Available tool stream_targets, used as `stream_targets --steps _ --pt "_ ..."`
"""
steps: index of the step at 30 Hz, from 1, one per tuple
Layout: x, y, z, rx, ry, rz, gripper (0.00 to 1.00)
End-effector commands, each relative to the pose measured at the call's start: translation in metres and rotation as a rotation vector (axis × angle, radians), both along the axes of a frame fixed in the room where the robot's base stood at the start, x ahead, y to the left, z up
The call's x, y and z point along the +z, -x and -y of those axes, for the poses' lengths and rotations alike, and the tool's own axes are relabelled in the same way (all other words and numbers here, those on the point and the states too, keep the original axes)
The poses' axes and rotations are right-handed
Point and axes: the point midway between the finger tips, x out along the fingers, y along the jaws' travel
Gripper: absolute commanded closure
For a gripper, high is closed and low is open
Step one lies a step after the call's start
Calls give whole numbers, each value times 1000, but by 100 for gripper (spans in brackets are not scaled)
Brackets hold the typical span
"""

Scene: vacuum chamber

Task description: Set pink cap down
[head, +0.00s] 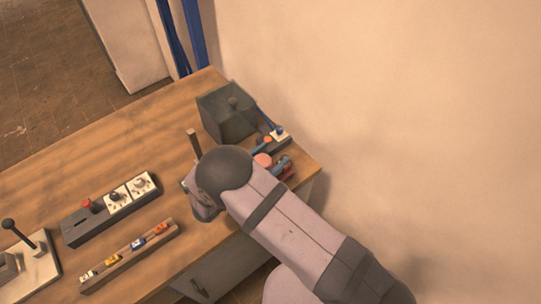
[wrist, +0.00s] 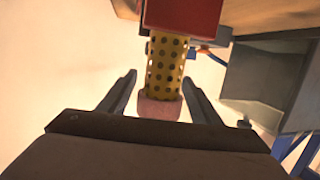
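The pink cap (wrist: 160,108) sits at the near end of a yellow perforated cylinder (wrist: 165,62) in the wrist view. The cylinder joins a red block (wrist: 183,14) at the top of that view. My gripper (wrist: 160,77) is open, with one finger on each side of the cap and cylinder. A visible gap separates each finger from the cap. In the head view, a round pink top (head: 262,160), which looks like the cap, shows just past my arm. My arm hides much of the area around it, and I cannot make out my fingers there.
A grey open box (head: 228,113) stands at the table's back corner, also large at right in the wrist view (wrist: 265,72). A control panel (head: 110,208) and a rack of small coloured parts (head: 130,257) lie left of my arm. The table's back left is clear.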

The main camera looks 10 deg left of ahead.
Motion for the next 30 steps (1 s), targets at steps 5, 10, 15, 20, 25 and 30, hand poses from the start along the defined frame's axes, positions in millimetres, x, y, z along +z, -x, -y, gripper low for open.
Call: stream_targets --steps 5,10,15,20,25,30 --pt "1 0 0 0 0 0 42" --pt "1 0 0 0 0 0 42" --pt "1 11 -8 3 -2 1 42" --pt "4 26 -21 2 -4 3 42" --pt "9 41 -34 3 -4 1 42" --pt "14 53 -42 2 0 0 42"
